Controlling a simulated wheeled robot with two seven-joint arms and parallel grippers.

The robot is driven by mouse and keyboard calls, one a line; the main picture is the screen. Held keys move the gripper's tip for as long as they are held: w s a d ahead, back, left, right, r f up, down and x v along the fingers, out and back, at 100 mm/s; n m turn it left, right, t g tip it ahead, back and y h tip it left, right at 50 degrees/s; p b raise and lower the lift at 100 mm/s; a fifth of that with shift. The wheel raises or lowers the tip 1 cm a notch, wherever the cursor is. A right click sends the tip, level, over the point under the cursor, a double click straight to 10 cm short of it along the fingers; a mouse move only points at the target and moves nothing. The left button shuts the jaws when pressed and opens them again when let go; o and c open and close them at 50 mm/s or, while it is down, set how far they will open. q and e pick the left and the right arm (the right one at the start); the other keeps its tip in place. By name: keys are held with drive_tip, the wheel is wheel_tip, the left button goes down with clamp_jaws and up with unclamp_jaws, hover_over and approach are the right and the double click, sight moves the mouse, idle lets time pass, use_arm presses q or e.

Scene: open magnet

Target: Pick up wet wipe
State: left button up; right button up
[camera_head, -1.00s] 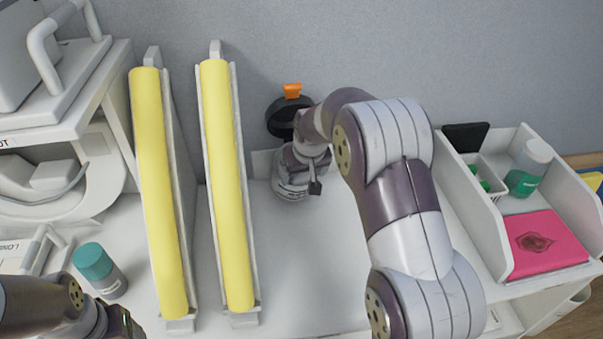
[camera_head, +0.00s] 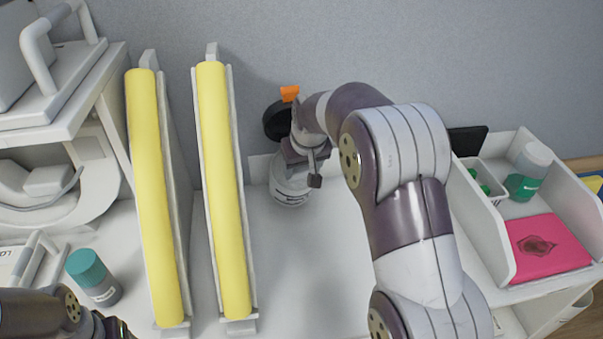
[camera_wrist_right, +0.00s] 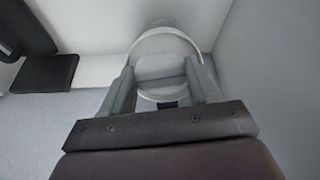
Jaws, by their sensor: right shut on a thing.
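The wet wipe looks to be the white round canister (camera_head: 289,188) with dark print on its label, in the middle of the head view near the back wall. My right gripper (camera_head: 303,158) is shut on its upper part from the right and hides much of it. In the right wrist view my right gripper (camera_wrist_right: 161,78) has one finger on each side of the canister's white round top (camera_wrist_right: 166,46). I cannot tell whether the canister is clear of the surface. My left gripper (camera_head: 112,326) is cut off at the bottom left, its fingers not clear.
Two yellow-padded panels (camera_head: 223,190) stand left of the canister. A black round piece with an orange tab (camera_head: 290,93) is just behind it; I cannot tell if they are joined. A teal-capped bottle (camera_head: 93,277) stands at left. A tray with a pink pad (camera_head: 541,247) is at right.

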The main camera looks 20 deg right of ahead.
drive_tip(key=s+a+b, duration=0.3)
drive_tip(key=s+b, duration=0.2)
drive_tip(key=s, duration=1.2)
drive_tip(key=o, duration=0.4)
drive_tip(key=c, duration=0.3)
